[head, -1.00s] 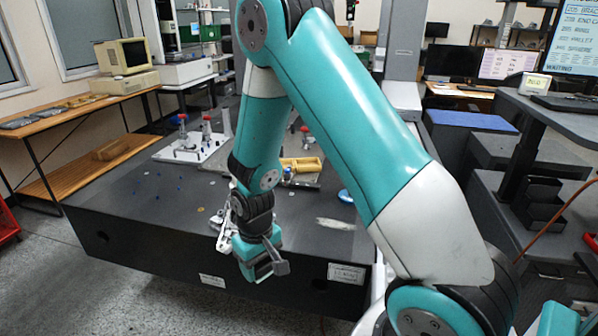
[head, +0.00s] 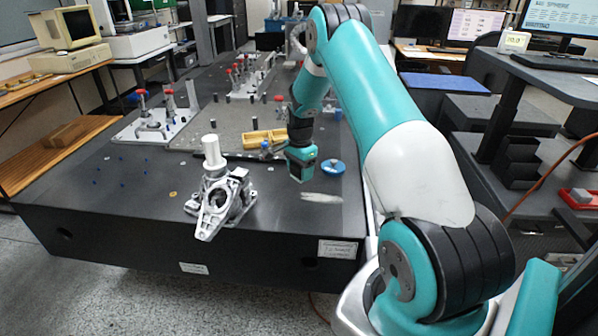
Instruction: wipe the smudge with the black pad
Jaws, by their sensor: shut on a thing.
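The smudge (head: 322,198) is a pale whitish streak on the dark granite table (head: 110,205), near its front right edge. My gripper (head: 299,176) points down over the table, just behind and left of the smudge. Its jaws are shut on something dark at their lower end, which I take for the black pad. It hardly stands out against the dark table, and I cannot tell whether it touches the surface. No other black pad shows on the table.
A blue round dish (head: 333,167) stands close to the right of my gripper. A grey metal casting (head: 218,200) with a white cylinder stands front left. A yellow tray (head: 264,139) and fixtures with red knobs (head: 140,94) lie behind. The left of the table is mostly clear.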

